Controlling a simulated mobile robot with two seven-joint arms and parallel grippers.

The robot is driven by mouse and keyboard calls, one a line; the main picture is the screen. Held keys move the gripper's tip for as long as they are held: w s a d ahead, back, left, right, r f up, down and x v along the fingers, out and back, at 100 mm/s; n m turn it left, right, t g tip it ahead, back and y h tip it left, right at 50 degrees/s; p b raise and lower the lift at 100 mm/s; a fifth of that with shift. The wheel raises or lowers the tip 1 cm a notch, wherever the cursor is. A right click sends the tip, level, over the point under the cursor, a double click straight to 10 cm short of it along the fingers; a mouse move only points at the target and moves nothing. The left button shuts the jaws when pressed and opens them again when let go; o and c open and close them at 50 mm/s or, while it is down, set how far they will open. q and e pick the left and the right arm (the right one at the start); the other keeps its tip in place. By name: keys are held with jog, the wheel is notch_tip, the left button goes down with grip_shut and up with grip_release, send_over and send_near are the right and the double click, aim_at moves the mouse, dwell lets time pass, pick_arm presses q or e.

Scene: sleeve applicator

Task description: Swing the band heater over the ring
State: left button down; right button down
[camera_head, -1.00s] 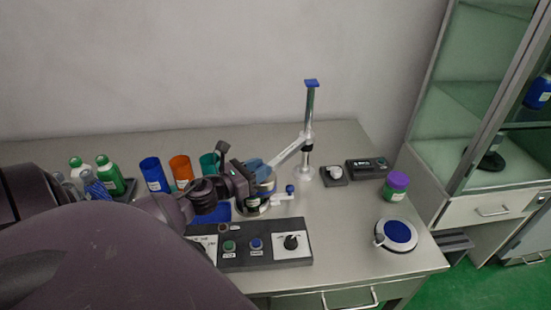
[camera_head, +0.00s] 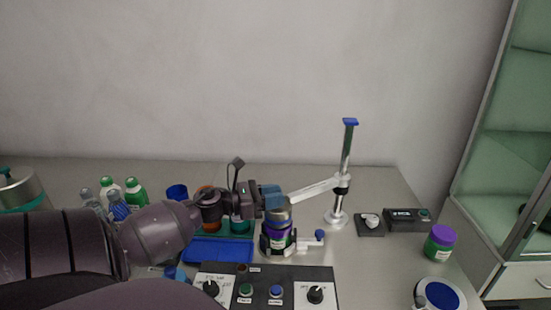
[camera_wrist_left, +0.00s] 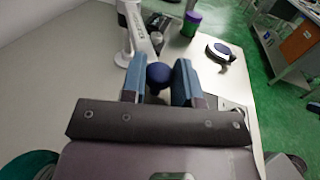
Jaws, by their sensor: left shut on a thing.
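The silver band heater (camera_head: 279,215) hangs at the end of a pale swing arm (camera_head: 315,189) on a post (camera_head: 346,160) with a blue cap. It appears right above a purple-topped jar (camera_head: 278,236) in a holder; I cannot tell whether it touches the jar. My left gripper (camera_head: 271,197) comes in from the left with blue fingers at the heater. In the left wrist view its fingers (camera_wrist_left: 158,85) are on either side of a round dark-blue knob (camera_wrist_left: 158,74). The ring cannot be made out apart from the jar top. My right gripper is out of view.
A control panel (camera_head: 262,287) with buttons and dials lies in front of the holder. A blue tray (camera_head: 217,249), cups and several bottles (camera_head: 134,190) stand left. A small black box (camera_head: 408,220), another purple-lidded jar (camera_head: 440,243) and a blue-topped round device (camera_head: 439,295) stand right.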

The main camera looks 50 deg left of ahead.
pick_arm(q)
jog(key=shift+a, duration=0.15)
jog(key=c, duration=0.9)
grip_release()
jog(key=shift+w+a, duration=0.1)
jog(key=shift+o, duration=0.2)
jog(key=v, duration=1)
jog(key=shift+s, duration=0.45)
